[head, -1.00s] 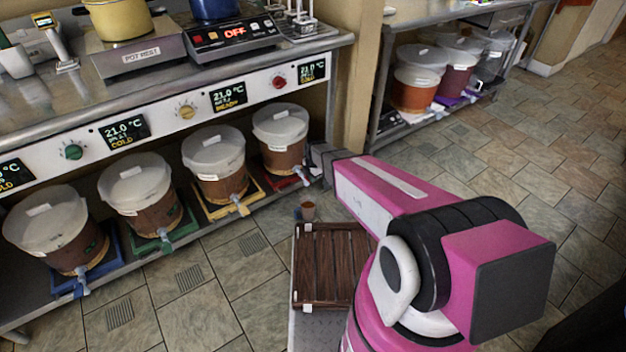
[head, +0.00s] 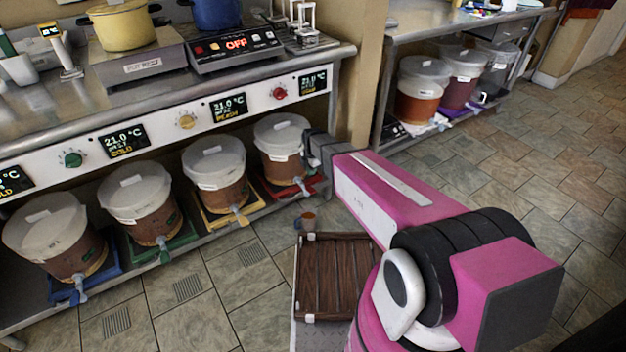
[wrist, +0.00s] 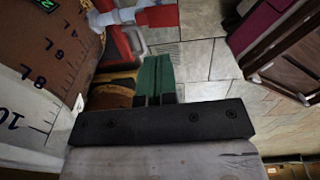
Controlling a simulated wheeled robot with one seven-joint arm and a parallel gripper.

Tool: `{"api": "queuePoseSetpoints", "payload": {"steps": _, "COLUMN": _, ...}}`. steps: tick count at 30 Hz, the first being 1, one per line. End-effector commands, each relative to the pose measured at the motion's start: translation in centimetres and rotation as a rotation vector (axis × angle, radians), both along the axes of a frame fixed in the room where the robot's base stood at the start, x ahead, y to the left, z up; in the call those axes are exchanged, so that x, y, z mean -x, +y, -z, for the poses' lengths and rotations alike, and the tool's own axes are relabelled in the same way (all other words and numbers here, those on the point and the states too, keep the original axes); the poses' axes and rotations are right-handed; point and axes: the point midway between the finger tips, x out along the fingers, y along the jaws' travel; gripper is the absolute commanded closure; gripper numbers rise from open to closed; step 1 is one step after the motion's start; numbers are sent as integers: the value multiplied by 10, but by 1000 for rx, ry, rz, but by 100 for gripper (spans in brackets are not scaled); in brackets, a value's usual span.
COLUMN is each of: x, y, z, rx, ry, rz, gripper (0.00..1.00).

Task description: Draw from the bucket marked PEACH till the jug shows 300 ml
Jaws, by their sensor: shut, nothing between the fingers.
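Several white-lidded buckets of brown liquid stand on a low shelf, on blue, green, yellow and red trays: the blue-tray bucket (head: 55,235), green-tray bucket (head: 140,205), yellow-tray bucket (head: 217,172) and red-tray bucket (head: 282,150). Each has a tap at its front. My gripper (wrist: 153,82) is shut and empty, beside the red-tray bucket. In the wrist view a graduated bucket wall (wrist: 55,65) and a pale tap (wrist: 140,12) are close by. A small brownish cup (head: 307,221) stands behind the crate; I cannot tell whether it is the jug.
A slatted wooden crate (head: 335,280) lies in front of me, below my arm. A steel counter (head: 80,105) overhangs the buckets, with a yellow pot (head: 122,27) and hotplate (head: 235,45). More buckets (head: 422,90) stand under the right table. The tiled floor is open at right.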

Motion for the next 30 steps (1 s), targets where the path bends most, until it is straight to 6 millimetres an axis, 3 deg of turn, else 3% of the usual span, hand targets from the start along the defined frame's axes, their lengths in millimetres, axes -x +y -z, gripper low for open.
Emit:
{"api": "queuePoseSetpoints", "payload": {"steps": 3, "x": -2, "y": 1, "z": -19, "rx": -1, "ry": -1, "rz": 0, "gripper": 100}}
{"api": "queuePoseSetpoints", "payload": {"steps": 9, "x": -4, "y": 3, "z": -35, "rx": 1, "ry": 1, "rz": 0, "gripper": 100}}
{"api": "queuePoseSetpoints", "payload": {"steps": 26, "x": -5, "y": 3, "z": -39, "rx": 1, "ry": 1, "rz": 0, "gripper": 100}}
{"api": "queuePoseSetpoints", "payload": {"steps": 30, "x": 1, "y": -5, "z": -43, "rx": -1, "ry": 3, "rz": 58, "gripper": 100}}
